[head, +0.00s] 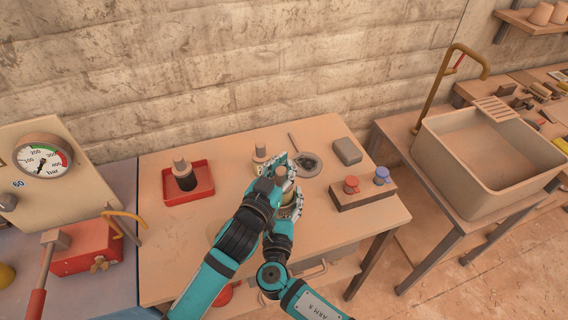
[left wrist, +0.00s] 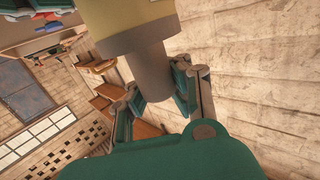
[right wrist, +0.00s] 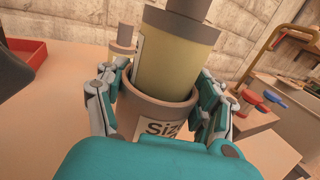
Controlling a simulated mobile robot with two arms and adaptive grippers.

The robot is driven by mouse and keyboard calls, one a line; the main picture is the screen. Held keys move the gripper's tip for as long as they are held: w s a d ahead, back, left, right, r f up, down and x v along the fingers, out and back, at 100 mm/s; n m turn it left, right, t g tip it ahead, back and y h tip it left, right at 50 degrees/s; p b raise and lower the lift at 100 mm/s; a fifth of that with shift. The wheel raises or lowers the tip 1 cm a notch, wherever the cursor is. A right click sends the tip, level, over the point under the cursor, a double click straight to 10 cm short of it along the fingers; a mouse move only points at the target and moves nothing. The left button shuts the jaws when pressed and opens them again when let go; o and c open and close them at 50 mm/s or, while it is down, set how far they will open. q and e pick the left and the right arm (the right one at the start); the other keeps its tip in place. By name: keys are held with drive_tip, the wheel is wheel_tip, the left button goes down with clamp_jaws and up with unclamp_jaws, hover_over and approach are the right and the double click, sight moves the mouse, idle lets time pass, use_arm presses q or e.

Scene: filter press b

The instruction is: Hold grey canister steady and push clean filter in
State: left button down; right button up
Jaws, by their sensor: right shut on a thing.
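The grey canister (right wrist: 128,112), with a "Siz…" label, stands upright between the fingers of my right gripper (right wrist: 158,82), which is shut on it. The clean filter (right wrist: 165,65) has a yellow-green body and a grey top; its lower part is inside the canister and a long part stands out above the rim. In the left wrist view the yellow body (left wrist: 128,20) and narrower grey neck (left wrist: 150,75) show. My left gripper (left wrist: 160,95) has its fingers on both sides of that neck; whether they press on it is unclear. In the head view my left gripper (head: 280,172) is above my right (head: 291,203).
A red tray (head: 205,192) holds a dark filter (head: 185,178) on the left. A grey-topped item (head: 260,153) stands behind my grippers. A dark round dish (head: 309,165), a grey block (head: 347,150) and a box with red and blue knobs (head: 362,193) are to the right.

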use_arm(q)
drive_tip(key=shift+r, duration=1.5)
drive_tip(key=shift+f, duration=1.1)
idle(0.8)
drive_tip(key=shift+f, duration=0.3)
drive_tip(key=shift+f, duration=0.2)
drive_tip(key=c, duration=1.2)
unclamp_jaws()
drive_tip(key=shift+f, duration=0.15)
